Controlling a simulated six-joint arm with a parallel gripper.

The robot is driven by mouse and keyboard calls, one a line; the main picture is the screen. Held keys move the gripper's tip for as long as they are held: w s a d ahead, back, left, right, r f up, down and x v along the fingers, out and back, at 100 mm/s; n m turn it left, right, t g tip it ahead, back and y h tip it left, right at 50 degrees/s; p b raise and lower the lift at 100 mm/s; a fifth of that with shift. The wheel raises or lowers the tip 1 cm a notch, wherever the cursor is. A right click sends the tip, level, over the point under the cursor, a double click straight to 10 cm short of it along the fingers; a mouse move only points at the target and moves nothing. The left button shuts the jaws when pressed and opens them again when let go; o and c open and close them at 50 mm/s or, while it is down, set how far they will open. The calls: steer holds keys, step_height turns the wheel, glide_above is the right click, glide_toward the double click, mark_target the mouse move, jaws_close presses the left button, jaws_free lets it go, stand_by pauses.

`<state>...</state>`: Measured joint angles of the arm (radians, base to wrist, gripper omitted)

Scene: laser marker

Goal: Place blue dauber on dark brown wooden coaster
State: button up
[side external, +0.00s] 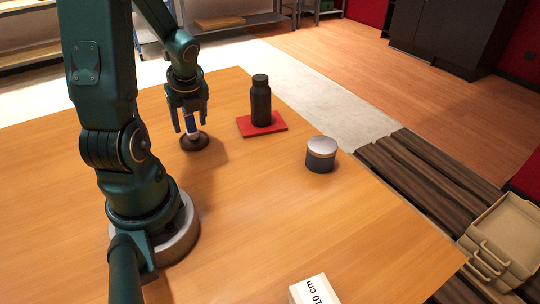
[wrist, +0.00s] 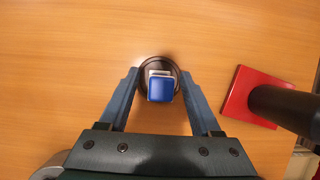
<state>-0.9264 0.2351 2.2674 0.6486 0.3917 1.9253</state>
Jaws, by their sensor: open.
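The blue dauber (wrist: 161,89), with a blue top and a whitish body, stands on the round dark brown coaster (wrist: 146,67). In the side view the dauber (side external: 191,123) looks upright over the coaster (side external: 195,143), between my fingers. My gripper (side external: 190,128) points down above the coaster. In the wrist view its two fingers (wrist: 160,73) are apart, one on each side of the dauber, with a visible gap to it. The dauber's foot is partly hidden by its top in the wrist view.
A black bottle (side external: 261,104) stands on a red square mat (side external: 246,127), right of my gripper. A dark tin with a silver lid (side external: 321,154) stands further right. A white block marked 10 cm (side external: 314,291) is at the front. The table between them is clear.

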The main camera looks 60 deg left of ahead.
steer(key=v, duration=1.2)
steer(key=w+d+n+t+h, duration=0.1)
steer(key=d+n+t+h, duration=0.3)
steer(key=d+n, duration=1.4)
steer(key=d+r+t, duration=0.1)
steer(key=d, duration=0.2)
steer(key=shift+w+t+h, duration=0.3)
steer(key=shift+w, duration=0.1)
